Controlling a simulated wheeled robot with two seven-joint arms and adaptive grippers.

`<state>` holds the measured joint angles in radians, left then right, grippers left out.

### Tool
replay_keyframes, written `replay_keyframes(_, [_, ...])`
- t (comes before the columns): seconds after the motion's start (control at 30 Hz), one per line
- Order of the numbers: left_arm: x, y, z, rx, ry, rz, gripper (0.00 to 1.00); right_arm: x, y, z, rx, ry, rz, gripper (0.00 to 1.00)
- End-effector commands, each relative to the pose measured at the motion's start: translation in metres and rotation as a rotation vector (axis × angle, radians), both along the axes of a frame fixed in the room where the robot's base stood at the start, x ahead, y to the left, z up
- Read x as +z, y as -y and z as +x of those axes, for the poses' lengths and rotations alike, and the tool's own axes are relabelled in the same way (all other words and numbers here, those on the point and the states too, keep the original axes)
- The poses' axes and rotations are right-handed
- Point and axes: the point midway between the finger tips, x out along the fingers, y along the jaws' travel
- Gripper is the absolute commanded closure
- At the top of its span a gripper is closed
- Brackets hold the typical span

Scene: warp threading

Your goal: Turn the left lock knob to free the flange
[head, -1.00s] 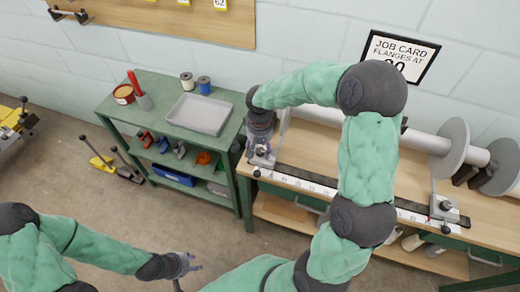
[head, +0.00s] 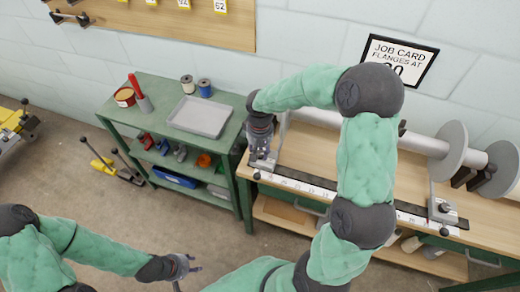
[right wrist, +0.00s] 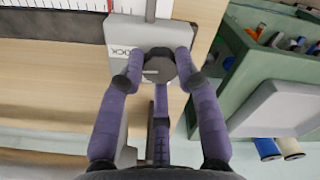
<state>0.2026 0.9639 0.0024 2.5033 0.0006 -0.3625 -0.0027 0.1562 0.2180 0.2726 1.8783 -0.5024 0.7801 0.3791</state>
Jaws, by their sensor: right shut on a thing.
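The left lock knob (right wrist: 157,68) is dark and round, with a pale line on its face. It sits on a grey slider block (right wrist: 122,38) with partly hidden lettering ending in "OCK". My right gripper (right wrist: 158,72) is shut around the knob, with purple fingers on both sides. The left flange (head: 284,127) shows only as a pale edge beside my arm. My left gripper (head: 187,268) is open and empty, low above the floor.
A scale rail (head: 305,186) runs along the bench front to the right lock knob (head: 444,208). The right flange (head: 452,148) stands on the beam. A green cart (head: 150,100) with a grey tray (head: 200,116) stands left of the bench. A job card (head: 398,58) hangs on the wall.

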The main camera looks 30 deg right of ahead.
Motion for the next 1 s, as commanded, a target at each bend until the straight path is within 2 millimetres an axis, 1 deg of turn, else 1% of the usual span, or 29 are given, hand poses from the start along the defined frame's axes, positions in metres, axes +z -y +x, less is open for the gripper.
replay_keyframes(0.03, [0.006, 0.0, 0.0, 0.0, 0.0, 0.0, 0.6, 0.001, 0.0, -0.002, 0.03, -0.005, 0.001, 0.99])
replay_keyframes(0.27, [0.023, 0.0, 0.0, 0.0, 0.0, 0.0, 0.6, 0.002, 0.0, -0.001, 0.224, -0.005, 0.002, 0.99])
replay_keyframes(1.0, [0.082, 0.0, 0.0, 0.0, 0.0, 0.0, 0.6, 0.002, 0.0, -0.002, 0.928, -0.007, 0.003, 0.99])
